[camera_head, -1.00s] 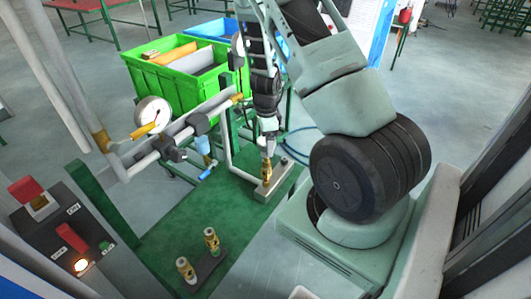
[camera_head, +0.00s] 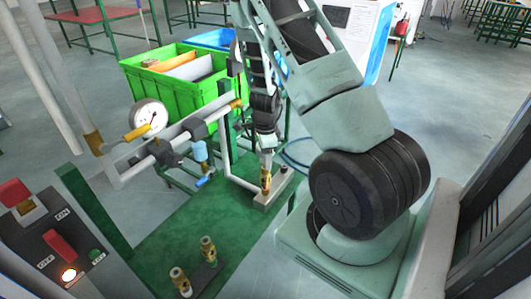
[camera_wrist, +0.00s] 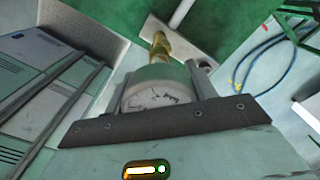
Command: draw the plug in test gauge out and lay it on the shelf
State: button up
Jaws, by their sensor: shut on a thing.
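The test gauge (camera_wrist: 152,94), with a white dial and a metal case, sits between the fingers of my gripper (camera_wrist: 160,98), which is shut on it. Its brass stem (camera_wrist: 160,47) points away from the wrist, towards a pale block (camera_wrist: 188,38). In the head view my gripper (camera_head: 267,150) points down over a brass fitting (camera_head: 265,180) at the grey block (camera_head: 281,190); the dial is hidden there. I cannot tell whether the stem is still seated in the block. The block stands on a green surface (camera_head: 205,215), which may be the shelf.
Two brass fittings (camera_head: 208,249) stand on a dark strip at the front. A pipe with a fixed dial gauge (camera_head: 149,116) and valves runs left of my gripper. A green crate (camera_head: 175,88) is behind. A switch box (camera_head: 45,238) stands front left. Green surface is free mid-left.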

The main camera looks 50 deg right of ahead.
jog(key=shift+r, duration=0.15)
jog(key=shift+r+p, duration=0.4)
jog(key=shift+p, duration=0.05)
jog(key=shift+r+p, duration=0.95)
jog(key=shift+r, duration=0.1)
jog(key=shift+r+p, duration=0.85)
jog(key=shift+r, duration=0.1)
jog(key=shift+r+p, duration=1.4)
jog(key=shift+r, duration=0.05)
